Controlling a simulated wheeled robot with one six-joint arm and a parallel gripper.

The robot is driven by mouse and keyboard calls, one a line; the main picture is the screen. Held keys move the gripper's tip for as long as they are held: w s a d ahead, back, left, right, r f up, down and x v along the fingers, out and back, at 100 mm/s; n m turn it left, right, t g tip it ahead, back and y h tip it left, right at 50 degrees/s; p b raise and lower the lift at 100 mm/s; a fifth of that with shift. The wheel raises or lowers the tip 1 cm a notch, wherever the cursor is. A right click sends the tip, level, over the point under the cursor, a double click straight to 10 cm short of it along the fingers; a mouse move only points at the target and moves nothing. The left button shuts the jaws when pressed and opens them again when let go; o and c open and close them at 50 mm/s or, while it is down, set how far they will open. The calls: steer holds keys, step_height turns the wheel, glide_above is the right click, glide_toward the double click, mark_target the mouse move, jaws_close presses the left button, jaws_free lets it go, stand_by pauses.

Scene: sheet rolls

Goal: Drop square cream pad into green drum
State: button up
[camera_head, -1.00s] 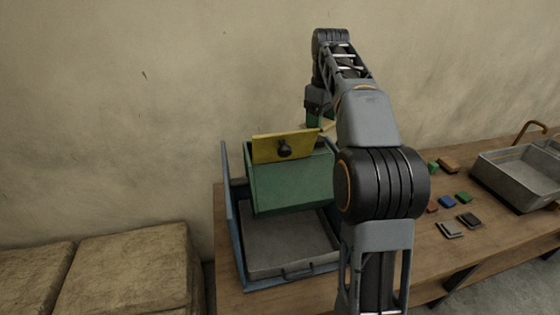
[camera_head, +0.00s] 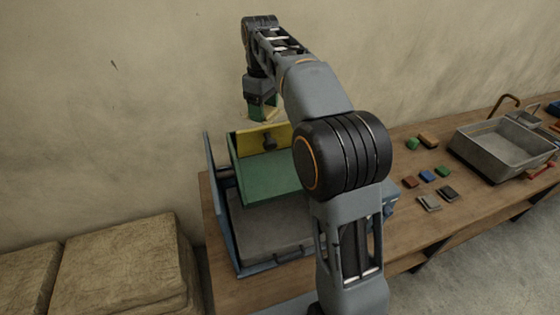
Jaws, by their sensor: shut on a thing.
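The green drum (camera_head: 262,184) is a box-like green container at the left end of the bench, set in a blue frame. A yellow panel (camera_head: 254,141) with a black knob stands at its back edge. My gripper (camera_head: 263,112) is above and behind this panel, near the wall, shut on a small cream piece (camera_head: 271,117) that looks like the square cream pad. The pad is partly hidden by the gripper, and its full shape cannot be made out. My arm hides the right side of the drum.
A grey tray (camera_head: 262,232) lies below the drum in the blue frame (camera_head: 219,205). Several small coloured blocks lie on the bench right of my arm. A metal basin (camera_head: 497,155) stands farther right. Tan padded blocks (camera_head: 120,268) are at lower left.

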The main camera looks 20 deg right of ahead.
steer(key=shift+f, duration=0.6)
steer(key=o, duration=1)
steer(key=shift+d, duration=0.1)
steer(key=shift+r, duration=3.75)
steer(key=shift+s, duration=0.1)
